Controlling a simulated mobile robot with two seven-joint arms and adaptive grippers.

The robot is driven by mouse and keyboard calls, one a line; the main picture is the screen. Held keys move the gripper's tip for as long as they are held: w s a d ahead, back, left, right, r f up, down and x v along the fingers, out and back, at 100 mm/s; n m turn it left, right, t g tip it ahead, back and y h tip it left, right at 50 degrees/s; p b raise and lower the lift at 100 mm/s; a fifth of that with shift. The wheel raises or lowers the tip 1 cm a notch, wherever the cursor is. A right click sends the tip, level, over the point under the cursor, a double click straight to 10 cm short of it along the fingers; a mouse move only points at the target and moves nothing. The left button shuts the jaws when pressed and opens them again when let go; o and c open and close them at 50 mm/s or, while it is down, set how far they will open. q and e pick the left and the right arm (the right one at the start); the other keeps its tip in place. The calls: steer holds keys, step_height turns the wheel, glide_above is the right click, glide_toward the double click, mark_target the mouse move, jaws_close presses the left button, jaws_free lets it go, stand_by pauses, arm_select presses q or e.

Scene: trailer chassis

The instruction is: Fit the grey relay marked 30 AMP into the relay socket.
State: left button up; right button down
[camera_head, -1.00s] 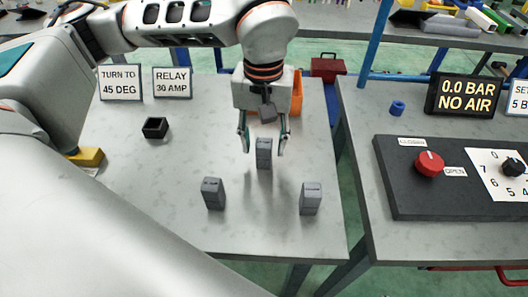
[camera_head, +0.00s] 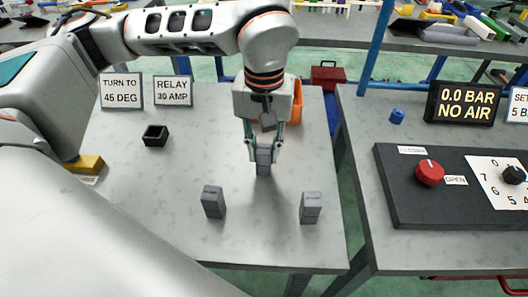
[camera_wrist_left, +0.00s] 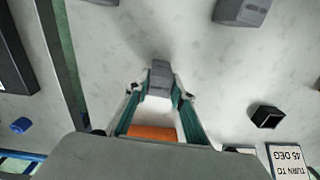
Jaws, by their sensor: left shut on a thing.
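My left gripper (camera_head: 264,150) points down and is shut on the middle grey relay (camera_head: 264,161), which stands upright behind the other two. In the left wrist view this relay (camera_wrist_left: 160,78) is between the fingertips. Another grey relay (camera_head: 213,202) stands at the front left and a third (camera_head: 311,208) at the front right. The markings on the relays are too small to read. The black open-topped relay socket (camera_head: 155,135) sits at the left of the table, and also shows in the left wrist view (camera_wrist_left: 267,116). My right gripper is not in view.
Signs reading TURN TO 45 DEG (camera_head: 122,90) and RELAY 30 AMP (camera_head: 173,90) stand behind the socket. An orange object (camera_head: 296,103) is behind my gripper. A dark panel with a red knob (camera_head: 429,173) is on the right table. The table between socket and relays is clear.

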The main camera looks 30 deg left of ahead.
mark_target(264, 149)
arm_select(q)
step_height(264, 149, up, 19)
steer(key=p, duration=0.2)
